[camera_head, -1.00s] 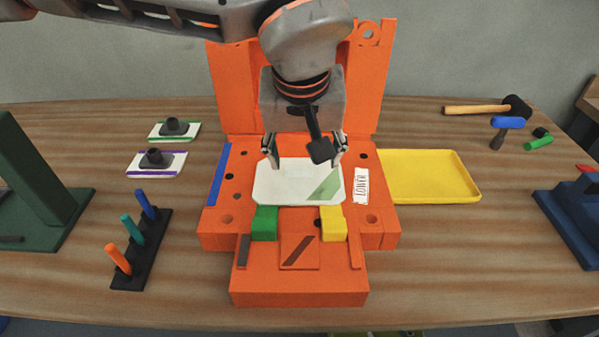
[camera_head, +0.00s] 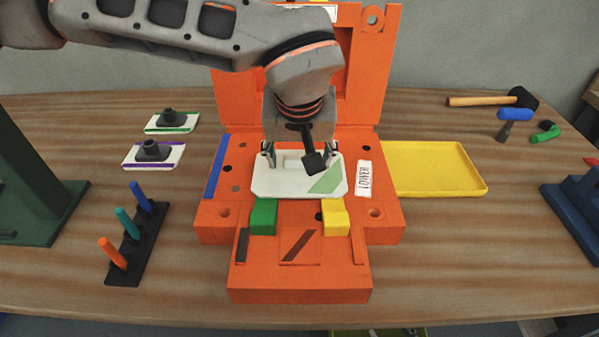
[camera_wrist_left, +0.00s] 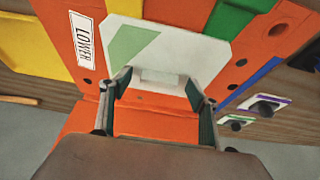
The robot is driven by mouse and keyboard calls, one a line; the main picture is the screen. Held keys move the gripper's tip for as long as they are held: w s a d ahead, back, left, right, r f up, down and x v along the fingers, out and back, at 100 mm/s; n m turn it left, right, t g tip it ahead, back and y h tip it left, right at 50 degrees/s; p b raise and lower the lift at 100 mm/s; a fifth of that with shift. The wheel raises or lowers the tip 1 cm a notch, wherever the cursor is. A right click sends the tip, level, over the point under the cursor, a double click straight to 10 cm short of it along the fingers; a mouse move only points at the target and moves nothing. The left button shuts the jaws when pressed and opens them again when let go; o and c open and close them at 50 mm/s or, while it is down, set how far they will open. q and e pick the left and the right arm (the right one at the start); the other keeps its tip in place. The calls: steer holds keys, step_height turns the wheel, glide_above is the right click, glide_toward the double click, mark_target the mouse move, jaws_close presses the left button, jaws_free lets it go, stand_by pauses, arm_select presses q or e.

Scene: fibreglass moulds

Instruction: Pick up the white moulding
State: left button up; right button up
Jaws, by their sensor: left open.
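The white moulding (camera_head: 275,184) lies in the lower half of the orange mould (camera_head: 215,211). It is a pale tray-like piece with a green triangle at its front right corner. My left gripper (camera_head: 298,160) is open over the back part of the moulding, its fingers pointing down. In the left wrist view the moulding (camera_wrist_left: 185,58) lies beyond the open fingertips (camera_wrist_left: 160,85), which straddle its nearer edge with nothing held. I cannot tell whether the fingers touch it. My right gripper is not in view.
A green block (camera_head: 263,216) and a yellow block (camera_head: 336,217) sit at the mould's front. A yellow tray (camera_head: 478,186) lies to the right. The mould's orange upper half (camera_head: 237,100) stands upright behind. A rack with coloured pegs (camera_head: 150,240) stands at left.

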arm_select(q)
steer(key=c, duration=1.3)
steer(key=shift+r, duration=0.15)
